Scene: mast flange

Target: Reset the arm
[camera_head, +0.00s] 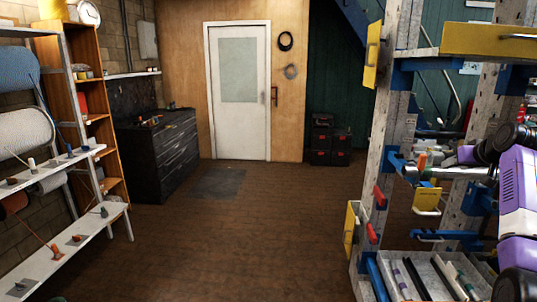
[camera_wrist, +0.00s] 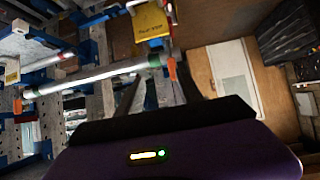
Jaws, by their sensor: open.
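My gripper (camera_wrist: 160,88) shows in the wrist view, its two dark fingers standing apart beyond the purple wrist housing. It is open, and I see nothing held between the fingers. Part of the rack lies behind the fingers, with a pale horizontal tube (camera_wrist: 92,75) and a yellow tag (camera_wrist: 151,20). My purple and black arm (camera_head: 518,195) shows at the right edge of the head view, in front of the rack. Much of the arm is cut off by the frame, and I cannot make out the fingers clearly there.
A perforated metal rack (camera_head: 378,160) with blue brackets and yellow plates stands close on the right. A shelf (camera_head: 70,222) with small items lines the left. A black tool cabinet (camera_head: 160,160) and a white door (camera_head: 237,120) are at the back. The brown floor (camera_head: 230,240) between is clear.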

